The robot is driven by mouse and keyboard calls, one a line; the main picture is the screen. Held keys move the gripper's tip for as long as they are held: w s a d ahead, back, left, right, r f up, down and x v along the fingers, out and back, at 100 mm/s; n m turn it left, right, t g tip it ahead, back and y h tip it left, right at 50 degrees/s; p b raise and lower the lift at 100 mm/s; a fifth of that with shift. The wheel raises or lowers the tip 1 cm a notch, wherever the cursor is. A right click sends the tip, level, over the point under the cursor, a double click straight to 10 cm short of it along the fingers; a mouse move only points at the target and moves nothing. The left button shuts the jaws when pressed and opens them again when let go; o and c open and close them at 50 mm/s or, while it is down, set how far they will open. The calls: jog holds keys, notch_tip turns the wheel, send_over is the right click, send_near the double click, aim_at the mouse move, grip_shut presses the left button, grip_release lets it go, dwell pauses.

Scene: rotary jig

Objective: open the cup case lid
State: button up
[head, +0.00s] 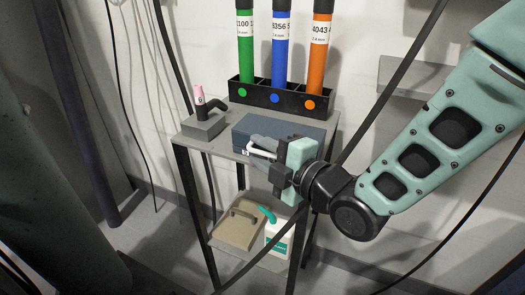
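The cup case, a blue-grey box (284,130), sits on the small grey table in the head view. Its lid looks shut, with the top flat. A white bar-shaped handle (259,150) shows at its front left. My gripper (261,157) is at the front of the case, close to the handle. Its dark fingers look spread, one above and one below the white bar. I cannot tell whether they touch it. My gripper and wrist hide the right part of the case front.
Behind the case, a black rack (260,97) holds green, blue and orange tubes. A grey block (203,127) with a pink-topped piece stands left on the table (186,139). A dustpan-like beige item (238,226) and white bottle (277,240) sit below. Dark cables cross the view.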

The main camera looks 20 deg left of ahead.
grip_shut()
jog(key=shift+r, duration=0.1)
